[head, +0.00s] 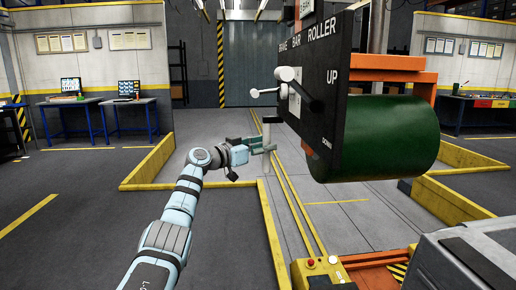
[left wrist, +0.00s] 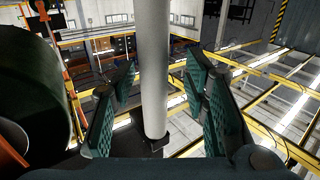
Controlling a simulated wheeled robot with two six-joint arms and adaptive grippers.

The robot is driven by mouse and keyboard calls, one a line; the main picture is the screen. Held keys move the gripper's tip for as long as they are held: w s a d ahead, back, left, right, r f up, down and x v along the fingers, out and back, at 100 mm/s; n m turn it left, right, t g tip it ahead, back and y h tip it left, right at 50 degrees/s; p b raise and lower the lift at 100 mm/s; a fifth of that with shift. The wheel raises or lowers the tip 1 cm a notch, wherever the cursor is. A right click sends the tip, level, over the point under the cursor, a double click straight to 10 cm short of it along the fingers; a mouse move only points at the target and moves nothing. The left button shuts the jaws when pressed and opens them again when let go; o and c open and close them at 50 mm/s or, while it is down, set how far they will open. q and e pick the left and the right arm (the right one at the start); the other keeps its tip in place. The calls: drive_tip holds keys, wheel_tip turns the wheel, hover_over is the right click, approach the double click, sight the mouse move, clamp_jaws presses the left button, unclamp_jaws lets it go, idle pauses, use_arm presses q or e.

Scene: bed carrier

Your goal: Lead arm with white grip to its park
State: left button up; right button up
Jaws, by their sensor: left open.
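My left gripper (head: 262,146), with green fingers, reaches in from the left in the head view, below and left of the black lever panel (head: 333,95). A pale upright post (head: 267,132), likely the white grip, stands at its fingertips there. In the left wrist view the pale cylinder (left wrist: 153,70) passes between the open green fingers, with gaps visible on both sides. Its lower end meets a dark block (left wrist: 152,143). The arm joining the grip to the machine is not clear. My right gripper is out of view.
The panel carries levers with pale knobs (head: 287,74) and the words ROLLER, UP and DOWN. A large green roller (head: 388,138) sits right of it under an orange frame (head: 385,75). Low yellow-topped barriers (head: 150,165) border the lane. Open floor lies left.

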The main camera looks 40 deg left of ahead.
use_arm(q)
drive_tip(key=s, duration=0.6)
drive_tip(key=shift+a, duration=0.2)
